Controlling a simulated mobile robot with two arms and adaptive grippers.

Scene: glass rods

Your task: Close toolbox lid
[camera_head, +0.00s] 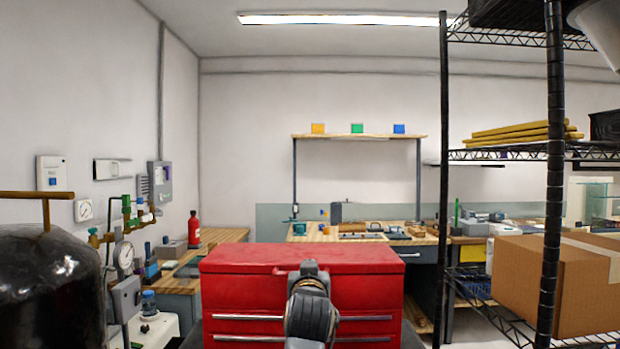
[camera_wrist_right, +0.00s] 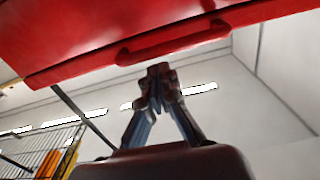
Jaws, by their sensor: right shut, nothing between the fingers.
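The red toolbox (camera_head: 245,290) stands in front of me in the head view, its lid (camera_head: 245,258) lying flat on top and looking down or nearly down. I cannot tell whether it is fully shut. My right arm rises in front of the toolbox's middle and hides part of its front. My right gripper (camera_wrist_right: 160,72) is shut and empty in the right wrist view, its fingertips just below the red handle (camera_wrist_right: 172,44) on the underside or front edge of the red part overhead. I cannot tell whether they touch. My left gripper is out of view.
A wire shelf with a black post (camera_head: 553,180) and a cardboard box (camera_head: 560,285) stands at the right. A dark tank (camera_head: 50,290) and gauges are at the left. A workbench (camera_head: 375,228) with tools lies behind the toolbox.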

